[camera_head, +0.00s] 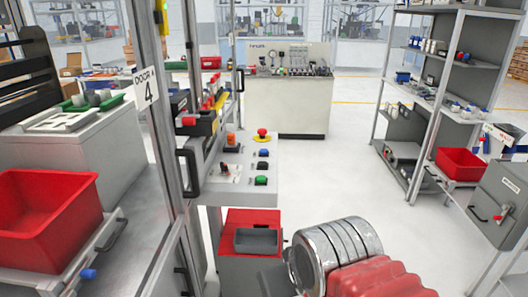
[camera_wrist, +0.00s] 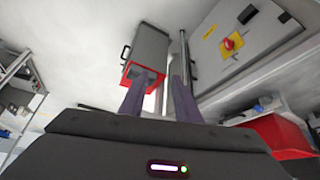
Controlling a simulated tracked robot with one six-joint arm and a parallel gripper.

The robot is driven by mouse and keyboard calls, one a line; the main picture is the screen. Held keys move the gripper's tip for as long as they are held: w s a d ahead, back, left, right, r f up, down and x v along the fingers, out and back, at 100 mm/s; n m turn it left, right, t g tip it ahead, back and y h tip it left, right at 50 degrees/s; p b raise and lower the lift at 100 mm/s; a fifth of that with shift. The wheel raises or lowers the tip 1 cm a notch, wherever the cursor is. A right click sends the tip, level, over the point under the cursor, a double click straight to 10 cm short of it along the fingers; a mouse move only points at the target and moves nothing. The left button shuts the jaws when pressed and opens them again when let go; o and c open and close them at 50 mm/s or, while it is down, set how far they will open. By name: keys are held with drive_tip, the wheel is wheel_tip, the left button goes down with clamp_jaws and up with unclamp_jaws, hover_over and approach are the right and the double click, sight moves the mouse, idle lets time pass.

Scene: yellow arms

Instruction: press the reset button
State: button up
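In the head view a light grey control panel (camera_head: 232,187) stands beside the door post left of centre.
A door frame with a sign (camera_head: 146,87) and black handle (camera_head: 188,172) is left of the panel. A shelf and a grey cabinet (camera_head: 503,197) are right. The wrist view shows a red rotary switch (camera_wrist: 233,42). Central floor is clear.

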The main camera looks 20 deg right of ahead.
clamp_jaws()
idle(0.8)
